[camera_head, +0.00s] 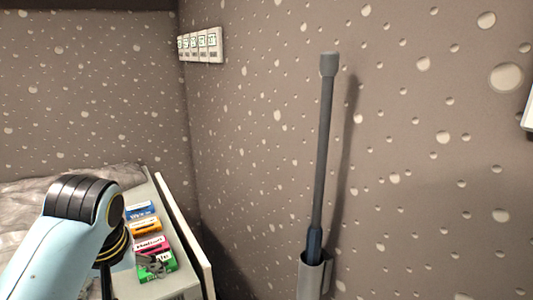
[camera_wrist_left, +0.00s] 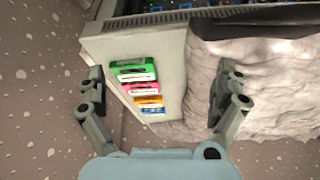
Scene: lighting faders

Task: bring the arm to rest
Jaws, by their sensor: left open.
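My left arm (camera_head: 75,230), light blue with a black ringed joint, comes in from the left in the head view; its fingers are not clear there. In the left wrist view my left gripper (camera_wrist_left: 162,72) is open with its two grey fingers wide apart and nothing between them in its grip. Beyond the fingers is a pale ledge (camera_wrist_left: 172,55) bearing small green (camera_wrist_left: 133,71), pink (camera_wrist_left: 142,88), orange (camera_wrist_left: 148,100) and blue (camera_wrist_left: 152,111) packs. My right gripper is not in view.
A panel of several white labelled units (camera_head: 203,45) is on the speckled wall. A dark pole (camera_head: 323,150) stands upright in a grey holder (camera_head: 312,275). Crumpled grey fabric (camera_wrist_left: 205,85) lies beside the ledge. The wall area between panel and pole is clear.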

